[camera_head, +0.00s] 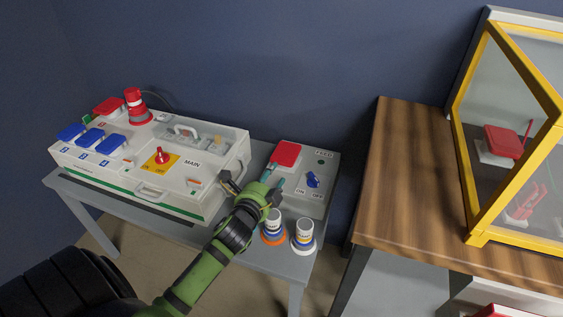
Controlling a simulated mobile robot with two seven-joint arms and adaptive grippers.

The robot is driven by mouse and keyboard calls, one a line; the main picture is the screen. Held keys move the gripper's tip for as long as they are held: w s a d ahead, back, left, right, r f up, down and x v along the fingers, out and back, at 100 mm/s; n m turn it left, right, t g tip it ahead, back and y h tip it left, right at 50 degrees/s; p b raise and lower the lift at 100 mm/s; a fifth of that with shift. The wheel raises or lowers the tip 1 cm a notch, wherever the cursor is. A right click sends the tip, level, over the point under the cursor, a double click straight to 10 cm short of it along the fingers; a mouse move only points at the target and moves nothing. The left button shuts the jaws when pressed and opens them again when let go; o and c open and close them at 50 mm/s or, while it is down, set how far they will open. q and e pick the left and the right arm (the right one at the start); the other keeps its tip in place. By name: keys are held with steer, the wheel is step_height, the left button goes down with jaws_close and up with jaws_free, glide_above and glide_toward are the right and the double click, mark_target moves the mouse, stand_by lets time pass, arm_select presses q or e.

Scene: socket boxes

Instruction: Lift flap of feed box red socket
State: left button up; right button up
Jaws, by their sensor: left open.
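The feed box (314,190) is a grey box at the right end of the grey table, labelled FEED. Its red socket flap (286,153) lies closed on the box's upper left. I cannot tell whether a fingertip touches the flap. The right gripper is not in view.
The white MAIN box (190,179), with blue and red flaps, stands left. Two plugs, one orange-ringed (272,229) and one white-ringed (303,236), stand at the table's front edge. A wooden table (420,180) with a yellow-framed case (480,150) is right.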

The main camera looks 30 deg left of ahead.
mark_target(286, 154)
arm_select(q)
steer(key=shift+b+x, duration=0.4)
steer(key=shift+x, duration=2.25)
jaws_close()
